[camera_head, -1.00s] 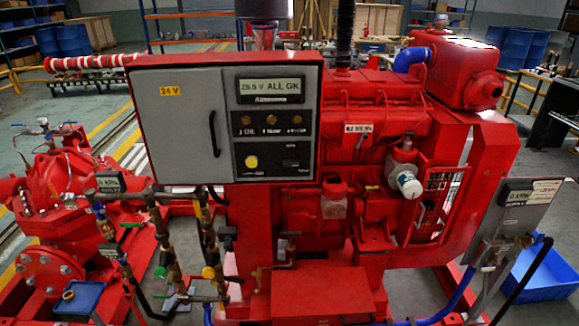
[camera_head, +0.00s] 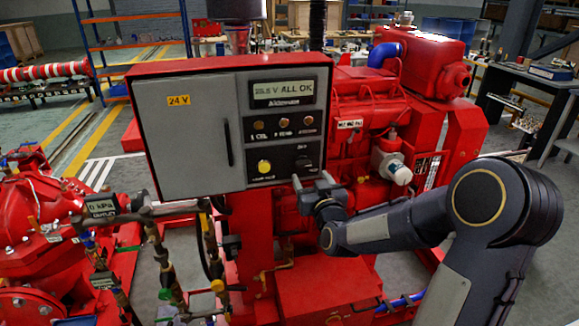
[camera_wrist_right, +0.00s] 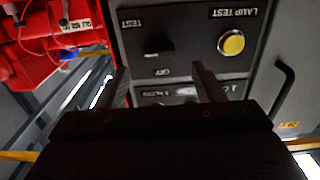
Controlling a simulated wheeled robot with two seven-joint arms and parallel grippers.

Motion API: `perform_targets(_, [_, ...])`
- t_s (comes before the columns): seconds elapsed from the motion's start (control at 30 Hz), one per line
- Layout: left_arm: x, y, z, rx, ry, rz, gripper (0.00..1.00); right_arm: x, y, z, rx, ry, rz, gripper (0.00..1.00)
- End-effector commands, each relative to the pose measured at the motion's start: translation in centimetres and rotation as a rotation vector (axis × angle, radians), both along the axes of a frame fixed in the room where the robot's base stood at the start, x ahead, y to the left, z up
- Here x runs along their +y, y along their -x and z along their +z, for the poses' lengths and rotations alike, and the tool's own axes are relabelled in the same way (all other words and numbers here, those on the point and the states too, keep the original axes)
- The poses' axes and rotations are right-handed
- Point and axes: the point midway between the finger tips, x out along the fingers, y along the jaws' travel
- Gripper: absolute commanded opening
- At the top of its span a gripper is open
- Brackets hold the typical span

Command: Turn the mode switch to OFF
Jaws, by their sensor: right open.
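The mode switch (camera_head: 303,162) is a small black knob at the lower right of the control panel (camera_head: 284,128), right of the yellow lamp-test button (camera_head: 264,167). In the right wrist view the panel appears upside down, with the black mode switch (camera_wrist_right: 157,44) beside the yellow button (camera_wrist_right: 232,43). An OFF label and a TEST label show near the knob; which way it points is hard to tell. My right gripper (camera_head: 312,178) is open just below and in front of the switch. In the wrist view its fingertips (camera_wrist_right: 160,68) are apart, with no contact visible. My left gripper is out of view.
The grey cabinet door (camera_head: 190,135) with a black handle is left of the panel. Red engine parts (camera_head: 375,110) stand behind and right of it. Pipes and valves (camera_head: 165,250) crowd the lower left. A workbench (camera_head: 535,85) stands at the far right.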

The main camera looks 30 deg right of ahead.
Motion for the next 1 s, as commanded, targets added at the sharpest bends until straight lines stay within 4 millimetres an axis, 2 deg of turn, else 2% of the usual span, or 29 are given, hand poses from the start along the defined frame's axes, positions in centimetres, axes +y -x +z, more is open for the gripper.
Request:
perform_targets(0.2, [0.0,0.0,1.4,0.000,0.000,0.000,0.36,-0.8,-3.5,0.2,0.001,-0.003,0.001,0.62])
perform_targets(0.4, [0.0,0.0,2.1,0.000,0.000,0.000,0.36,-1.3,-5.8,0.1,0.002,-0.003,0.002,0.62])
perform_targets(0.77, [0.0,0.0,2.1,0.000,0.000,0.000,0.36,-1.5,-6.4,0.0,0.001,-0.002,0.002,0.62])
perform_targets(1.0, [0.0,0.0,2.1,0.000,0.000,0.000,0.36,-1.5,-6.3,0.0,0.002,-0.003,0.002,0.30])
